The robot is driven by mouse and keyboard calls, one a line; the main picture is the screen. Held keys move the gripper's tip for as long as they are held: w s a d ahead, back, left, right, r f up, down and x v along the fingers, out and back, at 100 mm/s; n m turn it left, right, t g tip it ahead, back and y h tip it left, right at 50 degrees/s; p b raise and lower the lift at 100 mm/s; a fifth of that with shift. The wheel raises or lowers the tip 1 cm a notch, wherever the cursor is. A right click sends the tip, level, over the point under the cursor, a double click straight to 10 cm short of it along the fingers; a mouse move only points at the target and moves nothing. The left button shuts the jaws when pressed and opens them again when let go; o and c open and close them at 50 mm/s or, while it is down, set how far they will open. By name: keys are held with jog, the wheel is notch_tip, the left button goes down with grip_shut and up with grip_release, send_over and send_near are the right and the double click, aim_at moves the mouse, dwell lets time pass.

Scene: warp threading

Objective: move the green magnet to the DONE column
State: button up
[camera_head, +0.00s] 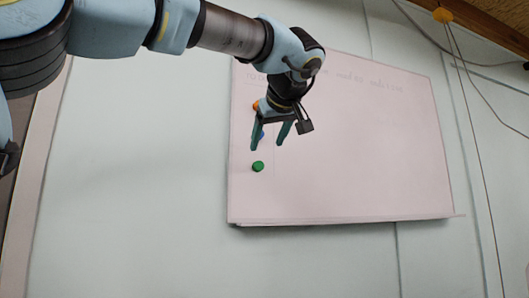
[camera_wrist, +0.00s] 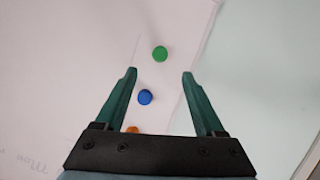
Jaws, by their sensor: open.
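The green magnet (camera_head: 258,166) is a round disc on the whiteboard (camera_head: 350,170), near the board's left edge and low down. In the wrist view the green magnet (camera_wrist: 160,54) lies just beyond the fingertips, about midway between them. My gripper (camera_head: 267,147) is open and empty, a little above the green magnet in the head view. It also shows in the wrist view (camera_wrist: 160,72). The fingers do not touch the magnet. Faint handwriting runs along the board's top, too small to read, so I cannot tell which heading is DONE.
A blue magnet (camera_wrist: 145,97) sits between my fingers in the wrist view. An orange magnet (camera_wrist: 132,130) is partly hidden by the gripper's base. The board's middle and right are bare.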

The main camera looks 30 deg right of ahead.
aim_at(260, 164)
jog(key=p+x, duration=0.3)
jog(key=x, duration=0.5)
jog(key=shift+w+p, duration=0.1)
jog(key=shift+p, duration=0.25)
jog(key=shift+w+d+f, duration=0.15)
jog(key=shift+w+f, duration=0.15)
jog(key=shift+w, duration=0.2)
jog(key=shift+c, duration=0.3)
grip_shut()
jog(key=shift+d, duration=0.1)
jog(key=shift+s+d+r+p, duration=0.1)
jog(key=shift+s+d+p, duration=0.15)
jog(key=shift+d, duration=1.25)
jog(key=shift+s+d+p, duration=0.1)
jog(key=shift+d+p, duration=0.2)
jog(key=shift+d, duration=1.15)
jog(key=shift+s+d+p, duration=0.2)
jog(key=shift+d+p, duration=0.1)
jog(key=shift+d, duration=1.65)
